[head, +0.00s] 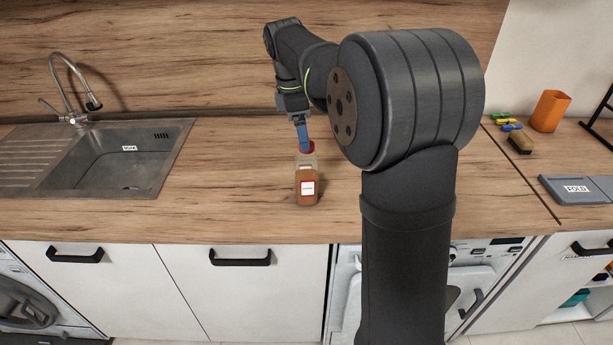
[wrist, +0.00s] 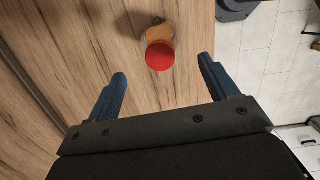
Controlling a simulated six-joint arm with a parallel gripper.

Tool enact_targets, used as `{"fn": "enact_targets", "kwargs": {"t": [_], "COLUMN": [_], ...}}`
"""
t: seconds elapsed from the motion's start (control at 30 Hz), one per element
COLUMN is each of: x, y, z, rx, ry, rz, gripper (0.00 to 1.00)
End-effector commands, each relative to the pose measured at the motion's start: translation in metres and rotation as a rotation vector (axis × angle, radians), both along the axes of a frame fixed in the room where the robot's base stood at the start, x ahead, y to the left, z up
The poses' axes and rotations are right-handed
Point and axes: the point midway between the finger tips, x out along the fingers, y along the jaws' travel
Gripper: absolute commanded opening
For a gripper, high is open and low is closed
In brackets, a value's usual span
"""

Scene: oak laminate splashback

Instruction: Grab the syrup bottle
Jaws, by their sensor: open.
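The syrup bottle (head: 306,183) stands upright on the wooden counter, with an amber body, a pale label and a red cap. In the wrist view the bottle (wrist: 160,46) shows from above, its red cap toward the camera. My gripper (head: 303,137) is above and just behind the bottle in the head view. In the wrist view my gripper (wrist: 163,72) has its two blue fingers wide apart. The bottle lies between the fingers' lines, around or a little beyond the tips; nothing is held. The exact gap between fingers and bottle cannot be told.
A sink (head: 115,160) with a tap is at the left. At the right are an orange cup (head: 549,111), a brown brush (head: 520,142) and a grey block marked FOLD (head: 577,190). The counter around the bottle is clear; its front edge is close.

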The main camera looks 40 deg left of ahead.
Motion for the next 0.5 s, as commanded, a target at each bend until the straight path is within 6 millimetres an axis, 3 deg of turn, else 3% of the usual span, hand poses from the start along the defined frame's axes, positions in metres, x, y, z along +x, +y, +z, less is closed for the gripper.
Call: {"fn": "enact_targets", "kwargs": {"t": [0.27, 0.5], "x": [0.003, 0.008], "y": [-0.003, -0.009], "z": [-0.023, -0.058], "rx": [-0.001, -0.002], "ry": [0.001, 0.001], "rz": [-0.001, 0.000], "gripper": [0.79, 0.79]}}
